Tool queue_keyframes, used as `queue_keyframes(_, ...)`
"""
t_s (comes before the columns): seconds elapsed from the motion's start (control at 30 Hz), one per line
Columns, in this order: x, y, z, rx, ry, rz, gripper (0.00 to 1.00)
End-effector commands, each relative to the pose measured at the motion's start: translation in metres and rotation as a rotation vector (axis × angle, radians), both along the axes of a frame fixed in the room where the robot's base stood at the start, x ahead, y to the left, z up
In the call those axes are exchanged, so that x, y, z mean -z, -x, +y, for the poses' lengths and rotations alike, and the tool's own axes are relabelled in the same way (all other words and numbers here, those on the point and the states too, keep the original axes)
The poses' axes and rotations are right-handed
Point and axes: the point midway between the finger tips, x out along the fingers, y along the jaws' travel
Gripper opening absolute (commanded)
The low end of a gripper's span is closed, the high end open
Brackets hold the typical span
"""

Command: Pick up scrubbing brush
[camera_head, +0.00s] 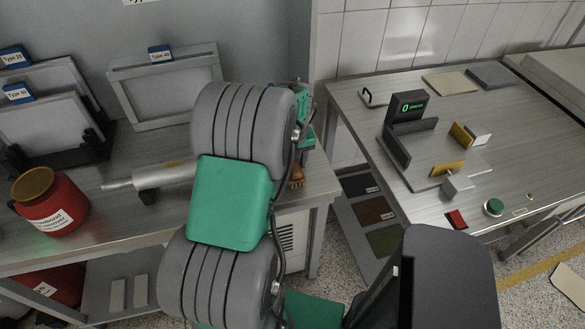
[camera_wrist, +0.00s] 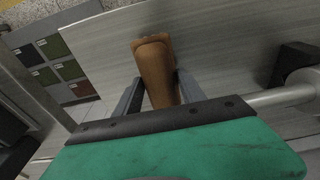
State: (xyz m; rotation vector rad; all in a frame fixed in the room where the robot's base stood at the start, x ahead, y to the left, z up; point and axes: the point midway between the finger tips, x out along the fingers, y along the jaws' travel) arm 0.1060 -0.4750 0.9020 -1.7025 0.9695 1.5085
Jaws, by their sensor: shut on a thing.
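The scrubbing brush shows in the wrist view as a brown wooden body (camera_wrist: 155,62) standing out between the two dark fingers of my gripper (camera_wrist: 158,80). The fingers press on both its sides, and its near end is hidden behind the gripper body. In the head view a small orange-brown part of the brush (camera_head: 297,174) shows beside my arm, near the right end of the left steel table (camera_head: 318,183). My arm hides most of the gripper there. I cannot tell whether the brush touches the table.
A red container (camera_head: 52,205) and a metal cylinder tool (camera_head: 150,178) lie on the left table. Framed panels (camera_head: 165,85) stand at its back. A second steel table (camera_head: 440,200) to the right holds a dark fixture (camera_head: 405,125) and buttons. A floor gap separates the tables.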

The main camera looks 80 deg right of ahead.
Motion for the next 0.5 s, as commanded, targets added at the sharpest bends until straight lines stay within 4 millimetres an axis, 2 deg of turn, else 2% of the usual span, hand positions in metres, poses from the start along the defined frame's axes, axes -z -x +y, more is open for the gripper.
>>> queue_keyframes(0.07,-0.0001,0.0,-0.0001,0.0,0.0,0.0,0.3)
queue_keyframes(0.4,-0.0001,0.0,-0.0001,0.0,0.0,0.0,0.02)
queue_keyframes(0.5,-0.0005,0.0001,-0.0003,0.0,0.001,-0.001,0.02)
